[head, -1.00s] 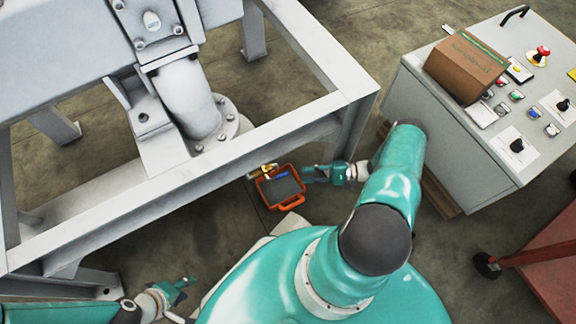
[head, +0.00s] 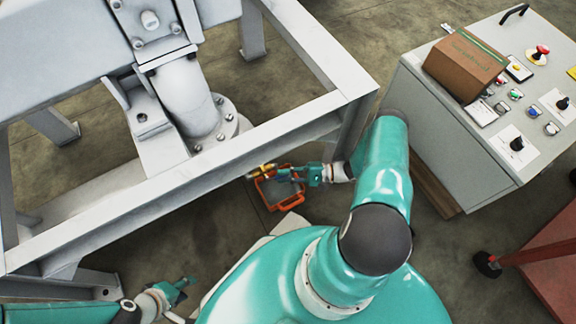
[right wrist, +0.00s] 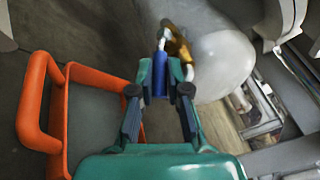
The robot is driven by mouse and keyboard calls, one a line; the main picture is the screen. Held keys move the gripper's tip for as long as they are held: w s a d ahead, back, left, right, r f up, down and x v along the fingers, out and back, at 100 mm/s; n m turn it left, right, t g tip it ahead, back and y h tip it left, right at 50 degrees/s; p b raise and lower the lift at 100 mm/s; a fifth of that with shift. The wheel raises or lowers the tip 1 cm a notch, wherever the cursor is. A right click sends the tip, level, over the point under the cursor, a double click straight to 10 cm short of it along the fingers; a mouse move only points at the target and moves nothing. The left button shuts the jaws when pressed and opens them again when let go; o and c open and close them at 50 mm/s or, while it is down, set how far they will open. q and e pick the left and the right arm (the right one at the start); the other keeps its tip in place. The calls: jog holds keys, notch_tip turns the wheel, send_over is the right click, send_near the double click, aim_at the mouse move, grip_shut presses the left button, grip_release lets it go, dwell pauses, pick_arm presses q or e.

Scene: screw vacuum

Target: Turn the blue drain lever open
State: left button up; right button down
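The blue drain lever (right wrist: 160,78) shows in the right wrist view, running from a white stem beside a brass valve body (right wrist: 178,45). The brass valve also shows in the head view (head: 262,169), just below the grey frame. My right gripper (right wrist: 160,72) has its two fingers on either side of the blue lever, with small gaps visible, so it looks open around it. In the head view the right gripper (head: 287,174) partly hides the lever. My left gripper (head: 186,284) is low at the left, far from the valve; its finger opening is too small to judge.
An orange-rimmed tray (head: 287,203) stands on the floor below the valve; its rim and handle show close beside my right gripper in the wrist view (right wrist: 35,105). The grey steel frame (head: 200,172) runs above the valve. A control cabinet (head: 445,135) stands right.

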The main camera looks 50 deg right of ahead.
jog(key=shift+s+a, duration=0.1)
jog(key=g+h+p, duration=0.1)
jog(key=p, duration=0.2)
jog(key=shift+r+n, duration=0.35)
jog(key=shift+n, duration=0.05)
jog(key=c, duration=1.4)
grip_release()
jog(key=shift+d, duration=0.25)
jog(key=v, duration=1.2)
jog(key=shift+a+r, duration=0.1)
jog(key=shift+a, duration=0.1)
